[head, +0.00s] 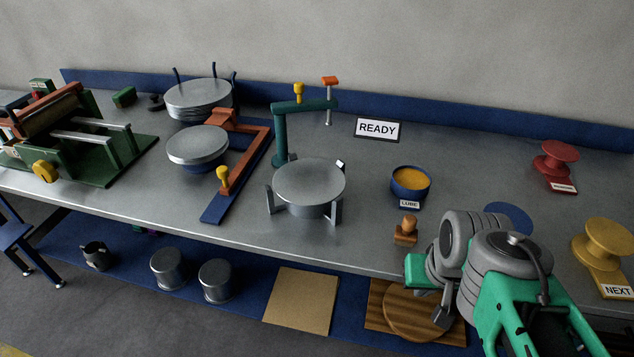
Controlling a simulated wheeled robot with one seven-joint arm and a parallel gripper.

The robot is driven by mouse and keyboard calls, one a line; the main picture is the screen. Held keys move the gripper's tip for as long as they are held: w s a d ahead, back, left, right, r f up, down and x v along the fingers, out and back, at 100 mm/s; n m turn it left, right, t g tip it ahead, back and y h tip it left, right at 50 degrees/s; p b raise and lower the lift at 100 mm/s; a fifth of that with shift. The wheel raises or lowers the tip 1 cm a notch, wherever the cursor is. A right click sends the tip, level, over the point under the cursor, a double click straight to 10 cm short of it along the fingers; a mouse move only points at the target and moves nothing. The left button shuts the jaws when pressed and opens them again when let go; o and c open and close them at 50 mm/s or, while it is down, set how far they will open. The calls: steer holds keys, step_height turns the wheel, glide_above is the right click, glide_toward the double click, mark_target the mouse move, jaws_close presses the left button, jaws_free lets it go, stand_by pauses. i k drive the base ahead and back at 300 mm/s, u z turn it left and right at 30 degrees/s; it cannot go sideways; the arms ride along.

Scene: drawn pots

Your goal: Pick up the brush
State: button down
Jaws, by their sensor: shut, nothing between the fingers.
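The likely brush is a small brown block with a rounded wooden knob (406,232). It stands on the grey bench just below the blue bowl (397,190) labelled LUBE, which holds yellow-orange stuff. Bristles cannot be made out. My gripper (443,318) shows as a small grey tip at the lower right, below my green and grey arm. It is shut and empty. It appears lower in the picture than the brush and a little to its right, apart from it. My arm hides part of the bench's front edge.
A round metal plate on a stand (309,182) is left of the brush. A READY sign (378,129) stands behind. A red spool (556,160) and a yellow spool (602,243) are at right. Wooden boards (375,322) lie below the bench. Bare bench surrounds the brush.

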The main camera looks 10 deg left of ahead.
mark_target(405, 235)
steer(key=z, duration=1.05)
steer(key=i, duration=0.5)
steer(key=u, duration=2.55)
